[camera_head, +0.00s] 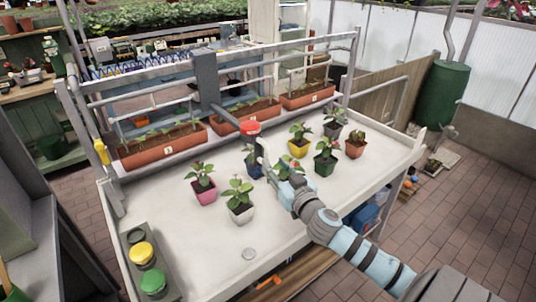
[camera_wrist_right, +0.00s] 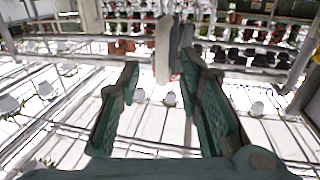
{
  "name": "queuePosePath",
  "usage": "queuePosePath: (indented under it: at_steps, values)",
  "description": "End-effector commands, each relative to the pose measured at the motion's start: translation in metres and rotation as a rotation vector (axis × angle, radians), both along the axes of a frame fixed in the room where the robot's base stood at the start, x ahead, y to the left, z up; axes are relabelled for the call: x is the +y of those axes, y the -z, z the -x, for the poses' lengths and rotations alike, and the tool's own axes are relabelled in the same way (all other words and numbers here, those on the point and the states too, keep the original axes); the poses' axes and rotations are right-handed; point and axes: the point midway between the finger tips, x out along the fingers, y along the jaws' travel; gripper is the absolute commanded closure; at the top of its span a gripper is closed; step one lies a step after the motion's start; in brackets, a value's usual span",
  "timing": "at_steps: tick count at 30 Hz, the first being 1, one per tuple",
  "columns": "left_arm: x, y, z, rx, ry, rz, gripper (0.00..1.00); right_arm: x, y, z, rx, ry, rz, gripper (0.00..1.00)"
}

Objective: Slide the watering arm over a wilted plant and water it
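The watering arm (camera_head: 227,117) reaches from a grey post on the back rail over the white table (camera_head: 180,240), with a red part (camera_head: 250,127) at its near end. A pale handle (camera_head: 262,150) hangs below it. My right gripper (camera_head: 268,165) is at this handle. In the right wrist view its fingers (camera_wrist_right: 160,64) are apart, with a pale bar (camera_wrist_right: 163,50) between or just beyond the tips; contact is unclear. Potted plants include pink (camera_head: 204,193), white (camera_head: 241,213), yellow (camera_head: 298,149) and green (camera_head: 324,166) pots. A blue pot (camera_head: 254,170) is partly hidden. I cannot tell which plant is wilted. My left gripper is out of view.
A panel at the table's left has yellow (camera_head: 141,253) and green (camera_head: 153,283) buttons. Long terracotta planters (camera_head: 165,148) line the back behind rails. More pots, dark (camera_head: 332,130) and terracotta (camera_head: 355,149), stand at right. The table's left front is mostly clear.

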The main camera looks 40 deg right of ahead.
Motion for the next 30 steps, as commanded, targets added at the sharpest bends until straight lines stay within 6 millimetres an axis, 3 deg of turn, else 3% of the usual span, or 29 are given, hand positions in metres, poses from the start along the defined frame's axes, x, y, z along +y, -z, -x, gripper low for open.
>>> queuePosePath:
  at_steps: [3,6,17,24,30]
  values:
    - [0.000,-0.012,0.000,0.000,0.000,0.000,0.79,-0.006,-0.005,-0.029,-0.002,0.002,-0.004,0.67]
    - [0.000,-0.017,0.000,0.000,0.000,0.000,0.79,-0.010,-0.004,-0.044,0.000,0.002,-0.001,0.67]
    - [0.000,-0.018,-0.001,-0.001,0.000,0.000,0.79,-0.012,-0.001,-0.055,0.001,-0.001,0.001,0.67]
    - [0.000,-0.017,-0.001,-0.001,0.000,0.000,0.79,-0.012,0.000,-0.055,0.001,-0.001,0.002,1.00]
    - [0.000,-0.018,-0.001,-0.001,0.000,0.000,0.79,-0.012,0.000,-0.055,0.001,-0.001,0.002,1.00]
